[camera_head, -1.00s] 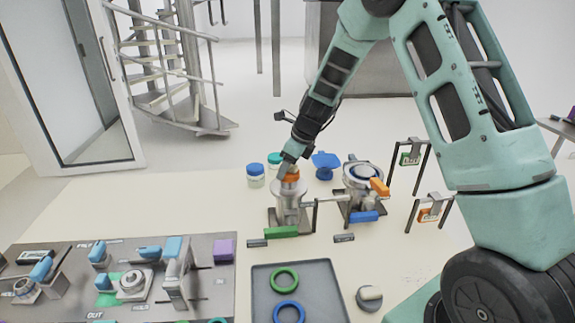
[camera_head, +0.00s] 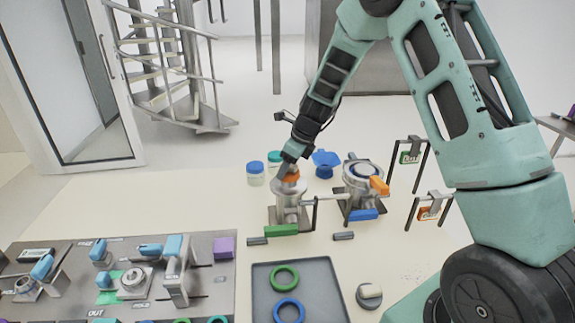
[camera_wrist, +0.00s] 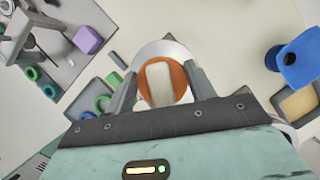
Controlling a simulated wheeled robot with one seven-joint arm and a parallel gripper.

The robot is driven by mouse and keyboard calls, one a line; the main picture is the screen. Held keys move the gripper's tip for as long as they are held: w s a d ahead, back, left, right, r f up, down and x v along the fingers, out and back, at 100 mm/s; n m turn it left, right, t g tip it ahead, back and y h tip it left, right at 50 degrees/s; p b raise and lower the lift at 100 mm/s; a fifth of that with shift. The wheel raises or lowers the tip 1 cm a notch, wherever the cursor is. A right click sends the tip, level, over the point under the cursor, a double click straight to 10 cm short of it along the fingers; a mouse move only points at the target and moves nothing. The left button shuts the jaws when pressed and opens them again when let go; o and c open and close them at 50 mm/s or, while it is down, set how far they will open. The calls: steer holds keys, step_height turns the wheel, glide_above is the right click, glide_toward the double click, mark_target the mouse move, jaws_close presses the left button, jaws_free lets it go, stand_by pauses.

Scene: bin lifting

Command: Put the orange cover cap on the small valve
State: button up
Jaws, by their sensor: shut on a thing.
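The orange cover cap (camera_wrist: 180,84) is between the two fingers of my gripper (camera_wrist: 162,88) in the wrist view, with a pale bar across its middle. In the head view the orange cap (camera_head: 291,178) shows under my gripper (camera_head: 290,168), at the top of the small valve (camera_head: 289,208). The small valve is a grey metal body on a base with a green block in front. In the wrist view its pale round top (camera_wrist: 166,47) shows around the cap. I cannot tell whether the cap is fully seated.
A larger valve (camera_head: 360,176) with orange and blue parts stands just right. Jars (camera_head: 255,180) and a blue funnel-like piece (camera_head: 326,160) stand behind. A grey tray (camera_head: 318,275) with green and blue rings lies in front. A fixture panel (camera_head: 60,262) fills the left.

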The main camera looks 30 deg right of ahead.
steer(key=shift+f, duration=0.15)
stand_by(0.5)
steer(key=o, duration=1.4)
steer(key=shift+r+p, duration=3.25)
steer(key=shift+p, duration=0.1)
